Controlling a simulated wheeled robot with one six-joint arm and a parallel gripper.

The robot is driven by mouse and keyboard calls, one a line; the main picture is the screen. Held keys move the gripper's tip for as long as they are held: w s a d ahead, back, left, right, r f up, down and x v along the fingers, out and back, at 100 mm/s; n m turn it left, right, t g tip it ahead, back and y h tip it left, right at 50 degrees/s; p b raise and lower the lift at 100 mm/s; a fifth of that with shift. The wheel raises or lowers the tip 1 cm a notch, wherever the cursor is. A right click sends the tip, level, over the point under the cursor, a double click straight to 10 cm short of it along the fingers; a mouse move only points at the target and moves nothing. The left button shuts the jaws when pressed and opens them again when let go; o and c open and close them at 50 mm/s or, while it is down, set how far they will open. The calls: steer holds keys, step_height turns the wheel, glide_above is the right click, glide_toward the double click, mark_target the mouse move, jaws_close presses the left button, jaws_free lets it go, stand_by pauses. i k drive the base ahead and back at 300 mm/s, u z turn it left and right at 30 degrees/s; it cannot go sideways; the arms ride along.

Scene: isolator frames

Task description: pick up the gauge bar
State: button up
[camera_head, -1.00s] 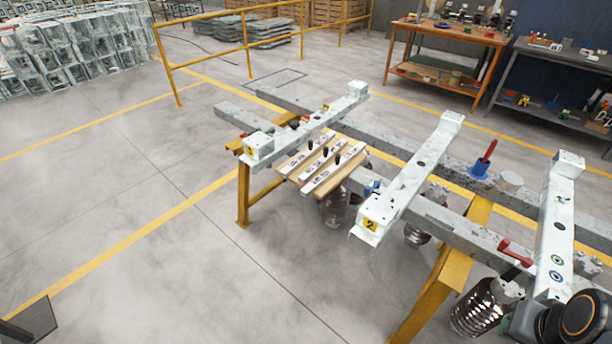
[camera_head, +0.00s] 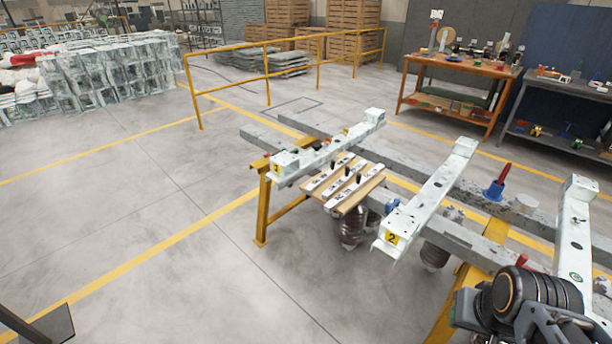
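Several white gauge bars with dark markings lie side by side on a wooden board, among them a near one (camera_head: 359,192) and a left one (camera_head: 322,178). Black upright knobs stand on them. The labels are too small to read. The board (camera_head: 374,193) sits on the frame between the white crossbeams marked 1 (camera_head: 288,163) and 2 (camera_head: 397,229). Part of my arm shows at the bottom right, well apart from the bars. My gripper's fingers do not show.
Grey long beams rest on yellow trestles (camera_head: 263,209), with brown insulators (camera_head: 351,227) below. A blue holder with a red handle (camera_head: 497,187) stands on a beam. A yellow railing (camera_head: 265,70) and workbenches (camera_head: 455,85) are behind.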

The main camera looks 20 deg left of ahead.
mark_target(347, 174)
steer(key=u, duration=0.55)
steer(key=i, duration=0.85)
steer(key=u, duration=1.75)
steer(key=i, duration=2.5)
steer(key=z, duration=3.2)
